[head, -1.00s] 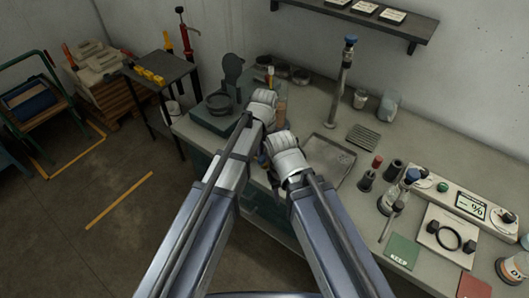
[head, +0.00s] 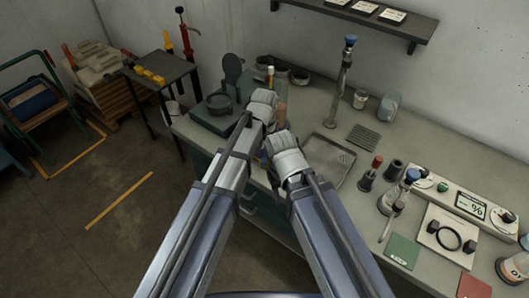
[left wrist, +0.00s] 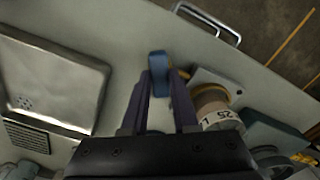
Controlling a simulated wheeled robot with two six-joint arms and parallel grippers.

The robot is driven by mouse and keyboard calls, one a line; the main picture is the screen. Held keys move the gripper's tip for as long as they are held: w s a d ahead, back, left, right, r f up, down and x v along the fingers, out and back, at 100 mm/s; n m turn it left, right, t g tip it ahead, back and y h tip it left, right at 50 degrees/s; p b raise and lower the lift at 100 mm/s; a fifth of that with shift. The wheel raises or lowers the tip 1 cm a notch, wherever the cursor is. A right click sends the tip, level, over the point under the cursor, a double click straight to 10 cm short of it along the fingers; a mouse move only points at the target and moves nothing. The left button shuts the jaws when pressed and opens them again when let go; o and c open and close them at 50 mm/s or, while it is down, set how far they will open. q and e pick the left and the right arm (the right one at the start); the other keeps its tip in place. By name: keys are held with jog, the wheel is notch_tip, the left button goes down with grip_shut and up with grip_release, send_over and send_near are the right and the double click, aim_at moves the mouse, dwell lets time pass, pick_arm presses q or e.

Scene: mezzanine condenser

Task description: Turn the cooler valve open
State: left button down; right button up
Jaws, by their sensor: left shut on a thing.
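In the left wrist view a narrow blue handle (left wrist: 158,64), which looks like the cooler valve's, stands between the fingertips of my left gripper (left wrist: 160,78). The two dark fingers are closed on it from either side. The handle points along the fingers. The valve body under it is hidden, so I cannot tell how far it is turned. In the head view my own arm links cover the left gripper and most of what it holds, near the bench's front edge. My right gripper's fingers do not show in either view.
A metal tray (head: 319,151) lies right of my arms on the bench. A grey-green stand (head: 208,121) is at its left end. Bottles and a display panel (head: 468,205) fill the right.

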aim_at(264, 155)
pick_arm(q)
jog(key=n, duration=0.4)
jog(key=shift+n, duration=2.2)
jog(key=c, duration=0.7)
grip_release()
jog(key=shift+r, duration=0.1)
notch_tip(264, 155, up, 8)
jog(key=p, duration=0.8)
